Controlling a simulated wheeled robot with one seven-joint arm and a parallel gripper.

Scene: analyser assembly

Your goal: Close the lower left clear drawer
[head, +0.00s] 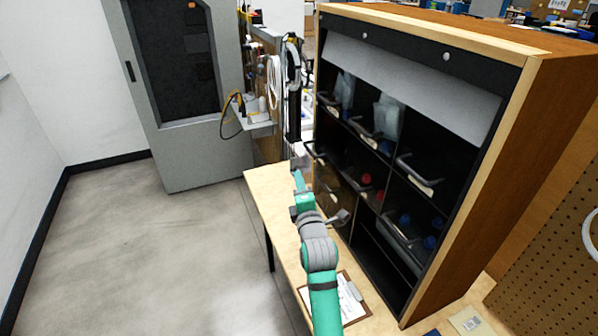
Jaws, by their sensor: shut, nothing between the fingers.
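A wooden-sided cabinet (540,110) holds clear drawers with dark handles in two rows. The lower left clear drawer (324,176) is at the far end of the lower row. Its dark handle (315,152) shows beside the end of my arm, and I cannot tell exactly how far it stands out. My gripper (300,161) is shut and empty, in front of this drawer and close to its handle. Whether they touch is not clear. My arm hides part of the cabinet's lower front.
A clipboard with paper (350,298) lies on the wooden table (270,205) below my arm. Other clear drawers hold bags (386,116) and red (367,180) and blue items (430,242). A grey cabinet (190,90) stands behind. The floor at left is clear.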

